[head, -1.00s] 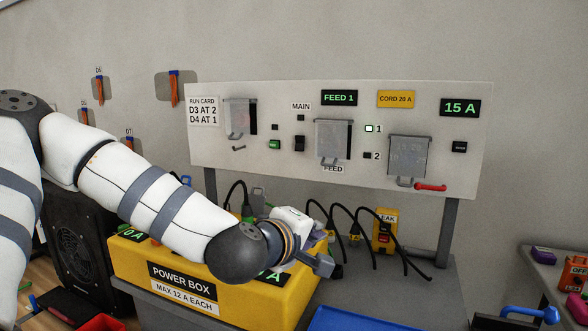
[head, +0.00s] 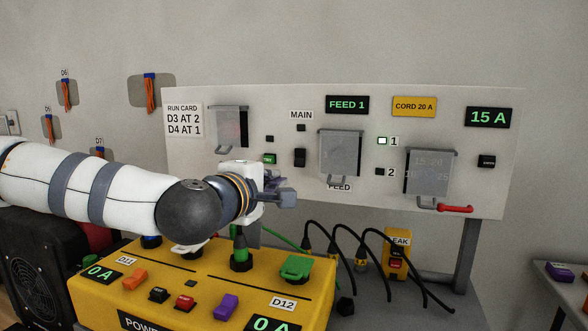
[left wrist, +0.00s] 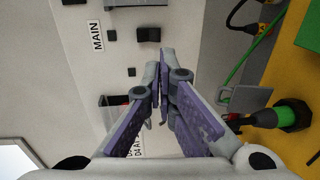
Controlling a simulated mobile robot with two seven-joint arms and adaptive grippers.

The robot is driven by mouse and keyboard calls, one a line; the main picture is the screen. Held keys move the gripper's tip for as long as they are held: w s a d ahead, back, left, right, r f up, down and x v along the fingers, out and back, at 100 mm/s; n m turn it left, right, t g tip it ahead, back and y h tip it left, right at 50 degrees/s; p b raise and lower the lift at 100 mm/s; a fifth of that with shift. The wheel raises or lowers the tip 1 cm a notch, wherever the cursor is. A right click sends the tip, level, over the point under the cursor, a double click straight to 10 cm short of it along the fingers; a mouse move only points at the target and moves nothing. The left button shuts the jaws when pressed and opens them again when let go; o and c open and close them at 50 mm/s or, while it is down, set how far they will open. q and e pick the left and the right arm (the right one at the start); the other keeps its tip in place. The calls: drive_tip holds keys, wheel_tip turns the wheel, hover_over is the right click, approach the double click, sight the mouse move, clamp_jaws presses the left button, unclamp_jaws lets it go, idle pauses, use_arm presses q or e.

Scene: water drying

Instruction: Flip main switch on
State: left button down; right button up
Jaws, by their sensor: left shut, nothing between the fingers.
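The main switch (head: 300,157) is a small black rocker on the white panel (head: 400,210), below the MAIN label (head: 301,115). It also shows in the left wrist view (left wrist: 148,34), beyond my fingertips. My left gripper (head: 288,197) is shut and empty, in front of the panel, below and slightly left of the switch. In the left wrist view its purple-padded fingers (left wrist: 164,75) are closed together, apart from the switch. I cannot tell the rocker's position. My right gripper is not in view.
Clear hinged covers stand at left (head: 231,128), over the feed switch (head: 340,155) and at right (head: 430,172). A yellow power box (head: 200,275) with plugs and buttons lies below my left arm. Black cords (head: 375,245) loop at the right.

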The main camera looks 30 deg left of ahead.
sight(299, 167)
use_arm(q)
drive_tip(key=x, duration=1.4)
